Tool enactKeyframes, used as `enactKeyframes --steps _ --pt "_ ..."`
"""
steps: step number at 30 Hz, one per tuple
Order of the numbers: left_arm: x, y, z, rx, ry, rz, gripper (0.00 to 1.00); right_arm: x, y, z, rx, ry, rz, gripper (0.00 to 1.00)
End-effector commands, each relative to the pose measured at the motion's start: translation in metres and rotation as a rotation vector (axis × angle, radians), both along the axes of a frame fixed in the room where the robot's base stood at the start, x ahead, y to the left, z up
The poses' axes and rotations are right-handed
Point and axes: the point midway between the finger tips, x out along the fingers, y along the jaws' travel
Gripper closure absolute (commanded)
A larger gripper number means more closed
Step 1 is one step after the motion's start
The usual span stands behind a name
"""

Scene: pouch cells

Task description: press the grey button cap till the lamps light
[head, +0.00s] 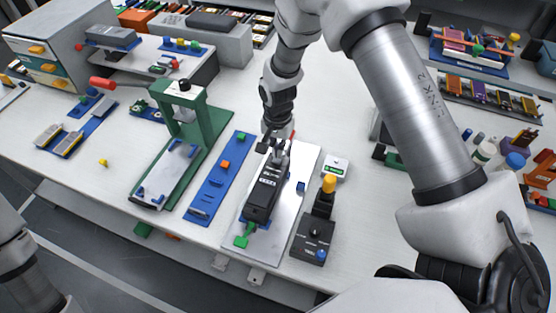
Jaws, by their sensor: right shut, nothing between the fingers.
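A long black device (263,199) with pale labels lies on a light plate (284,212) near the front of the table. My right gripper (274,147) is shut and empty at the far end of this device. It hides that end, and I cannot tell whether it touches it. I cannot make out a grey button cap for sure; it may be hidden by the gripper. No lit lamp is clear to me. My left gripper is out of view.
Right of the plate stand a dark control box (313,238) with a blue button, a yellow-capped post (328,185) and a small white display (335,168). Left are a blue strip (216,181) and a green press (195,128) with a red handle. The front left table is mostly clear.

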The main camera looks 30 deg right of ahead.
Motion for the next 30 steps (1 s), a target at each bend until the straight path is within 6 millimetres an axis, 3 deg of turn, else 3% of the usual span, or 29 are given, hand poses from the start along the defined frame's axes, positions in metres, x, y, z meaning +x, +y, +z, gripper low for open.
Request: enactKeyframes --steps 30 --pt "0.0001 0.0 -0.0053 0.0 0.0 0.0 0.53 0.0 0.0 -0.009 0.0 0.0 0.0 1.0"
